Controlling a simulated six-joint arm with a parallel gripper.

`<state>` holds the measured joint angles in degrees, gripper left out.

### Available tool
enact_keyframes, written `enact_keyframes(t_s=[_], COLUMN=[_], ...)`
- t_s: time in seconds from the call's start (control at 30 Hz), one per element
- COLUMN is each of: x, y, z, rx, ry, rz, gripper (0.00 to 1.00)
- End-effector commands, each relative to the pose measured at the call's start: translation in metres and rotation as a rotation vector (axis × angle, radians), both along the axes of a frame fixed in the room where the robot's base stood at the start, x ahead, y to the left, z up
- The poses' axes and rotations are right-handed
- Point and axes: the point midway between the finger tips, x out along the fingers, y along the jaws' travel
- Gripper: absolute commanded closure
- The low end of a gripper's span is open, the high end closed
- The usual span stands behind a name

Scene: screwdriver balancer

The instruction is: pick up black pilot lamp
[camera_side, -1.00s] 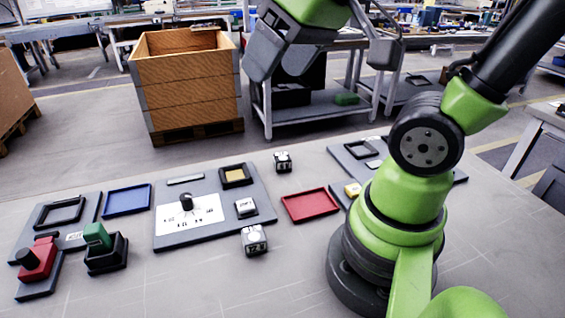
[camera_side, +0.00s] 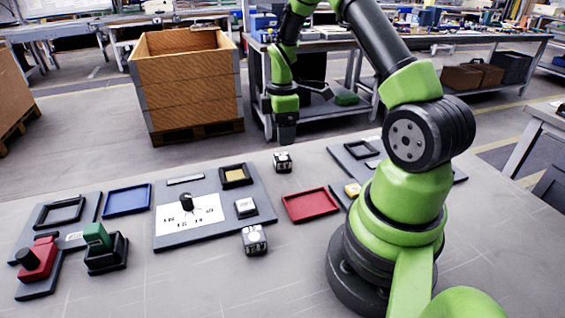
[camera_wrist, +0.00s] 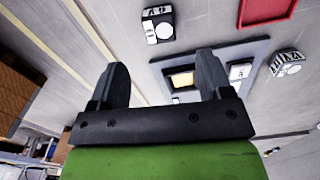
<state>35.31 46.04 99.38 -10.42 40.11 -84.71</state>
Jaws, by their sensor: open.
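Two small dark blocks with white faces or markings are on the table, and I cannot tell for sure which is the black pilot lamp. The far block (camera_side: 283,161) stands right of the panel's back corner; it also shows in the wrist view (camera_wrist: 158,24). The near block (camera_side: 254,240) stands at the panel's front edge; it also shows in the wrist view (camera_wrist: 287,63). My gripper (camera_side: 286,140) hangs above and behind the far block, apart from it. In the wrist view my gripper (camera_wrist: 163,72) is open, with nothing between its fingers.
The grey panel (camera_side: 215,235) carries a black knob (camera_side: 187,201), a yellow square (camera_side: 235,175) and a white button (camera_side: 245,207). A red tray (camera_side: 310,205) lies right of it, a blue tray (camera_side: 127,200) left. Red (camera_side: 37,261) and green (camera_side: 99,237) switches stand at front left.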

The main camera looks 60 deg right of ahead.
Motion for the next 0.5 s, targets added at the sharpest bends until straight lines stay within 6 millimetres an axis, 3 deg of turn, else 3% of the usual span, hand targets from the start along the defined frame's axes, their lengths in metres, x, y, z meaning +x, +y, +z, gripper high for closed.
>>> enact_keyframes(t_s=[0.1,0.37,0.5], x=[-0.001,-0.001,-0.001], y=[0.001,0.000,0.000], z=[-0.020,-0.044,-0.066], rx=[0.004,0.002,0.003], ry=[0.005,0.002,0.004], rz=[-0.001,-0.004,-0.003], gripper=[0.28,0.28,0.28])
